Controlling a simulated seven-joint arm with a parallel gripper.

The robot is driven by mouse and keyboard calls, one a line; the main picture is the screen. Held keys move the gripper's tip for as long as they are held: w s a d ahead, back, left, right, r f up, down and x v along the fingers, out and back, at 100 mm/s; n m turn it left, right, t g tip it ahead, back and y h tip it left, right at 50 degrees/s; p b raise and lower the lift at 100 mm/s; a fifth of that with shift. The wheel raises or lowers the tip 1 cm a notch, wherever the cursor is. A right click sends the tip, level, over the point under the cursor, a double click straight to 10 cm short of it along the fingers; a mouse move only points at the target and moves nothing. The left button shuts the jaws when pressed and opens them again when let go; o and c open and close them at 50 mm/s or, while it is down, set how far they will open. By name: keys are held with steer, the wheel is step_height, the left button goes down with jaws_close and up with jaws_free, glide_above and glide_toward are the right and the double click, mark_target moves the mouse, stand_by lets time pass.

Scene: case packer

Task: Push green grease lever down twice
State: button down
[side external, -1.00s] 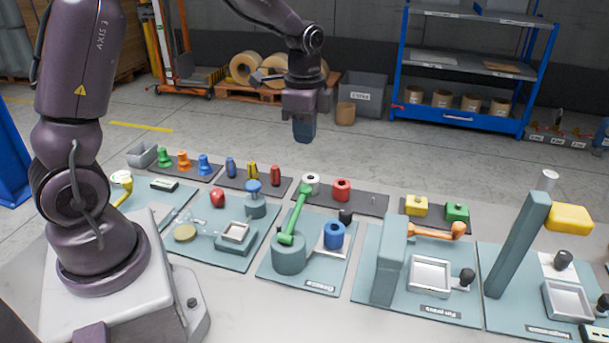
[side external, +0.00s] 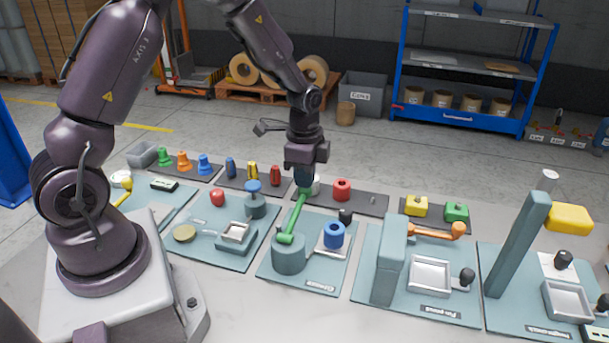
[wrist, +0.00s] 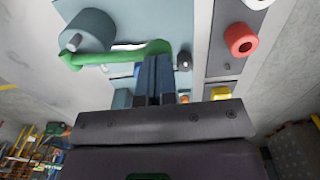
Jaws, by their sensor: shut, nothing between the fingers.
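The green grease lever (side external: 294,221) slants up from a round grey-green base (side external: 289,259) on its station mat. Its raised end is at my gripper (side external: 303,184). In the wrist view the green lever (wrist: 110,57) runs from the base (wrist: 92,29) toward my shut fingers (wrist: 152,62), and its rounded end shows right at their tips. The fingers are empty. They look very close to the lever's end; I cannot tell whether they touch it.
A blue ring-shaped part (side external: 333,234) and a black knob (side external: 345,215) stand right of the lever. A red ring (side external: 342,189) is on the dark strip behind. The press station (side external: 391,260) with an orange handle (side external: 437,232) stands further right.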

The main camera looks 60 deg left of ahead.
mark_target(306, 194)
steer(key=f, duration=0.1)
steer(key=f+g+h, duration=0.1)
steer(key=f, duration=0.1)
steer(key=a+f+g+h, duration=0.1)
steer(key=f, duration=0.1)
steer(key=shift+w, duration=0.4)
steer(key=shift+f, duration=0.25)
steer(key=shift+d, duration=0.1)
steer(key=w+a+v, duration=0.1)
steer(key=v, duration=1.3)
steer(key=shift+w, duration=0.2)
steer(key=shift+a+r, duration=0.1)
steer(key=shift+a, duration=0.05)
stand_by(1.4)
